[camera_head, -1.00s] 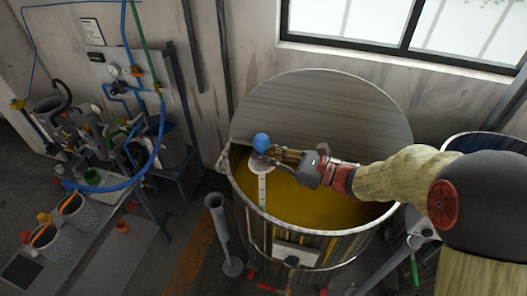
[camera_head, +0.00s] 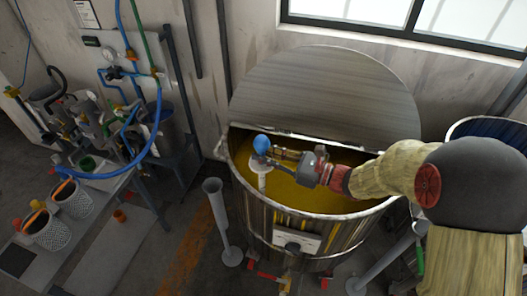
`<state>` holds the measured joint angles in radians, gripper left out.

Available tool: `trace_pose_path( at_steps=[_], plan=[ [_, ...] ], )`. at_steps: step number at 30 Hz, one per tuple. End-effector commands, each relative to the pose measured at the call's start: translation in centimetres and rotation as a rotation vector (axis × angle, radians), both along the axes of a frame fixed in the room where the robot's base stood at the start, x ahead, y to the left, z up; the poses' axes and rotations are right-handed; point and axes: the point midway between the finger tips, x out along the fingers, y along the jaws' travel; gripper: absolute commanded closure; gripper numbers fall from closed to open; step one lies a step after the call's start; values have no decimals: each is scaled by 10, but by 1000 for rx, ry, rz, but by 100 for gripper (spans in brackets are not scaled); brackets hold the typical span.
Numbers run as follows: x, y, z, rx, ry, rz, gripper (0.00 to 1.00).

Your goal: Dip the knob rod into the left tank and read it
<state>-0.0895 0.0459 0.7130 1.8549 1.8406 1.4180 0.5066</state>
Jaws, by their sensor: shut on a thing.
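The tank (camera_head: 318,209) in the middle is a round metal vat with yellow liquid (camera_head: 310,198) and a half lid (camera_head: 325,95) tilted up at its back. My gripper (camera_head: 270,153) is over the tank's left part, shut on the knob rod. The rod's blue round knob (camera_head: 261,143) shows above the fingers. Its pale shaft (camera_head: 262,181) hangs down inside the tank, near the left wall. The shaft's lower end is hidden, seemingly in the liquid. No reading on the rod can be made out. A second tank (camera_head: 490,130) with blue inside is partly behind my arm.
A grey tube stand (camera_head: 222,222) is on the floor left of the tank. A bench with pots (camera_head: 73,198), hoses (camera_head: 100,175) and gauges is at the left. A window is at the back right.

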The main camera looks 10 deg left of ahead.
Motion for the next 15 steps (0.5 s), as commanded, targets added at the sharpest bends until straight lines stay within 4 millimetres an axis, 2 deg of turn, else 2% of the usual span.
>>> trace_pose_path(
  at_steps=[1, 15],
  plan=[
    [0, 0, -8, 1, 3, 1, 100],
    [0, 0, -50, 0, 2, 1, 100]
  ],
)
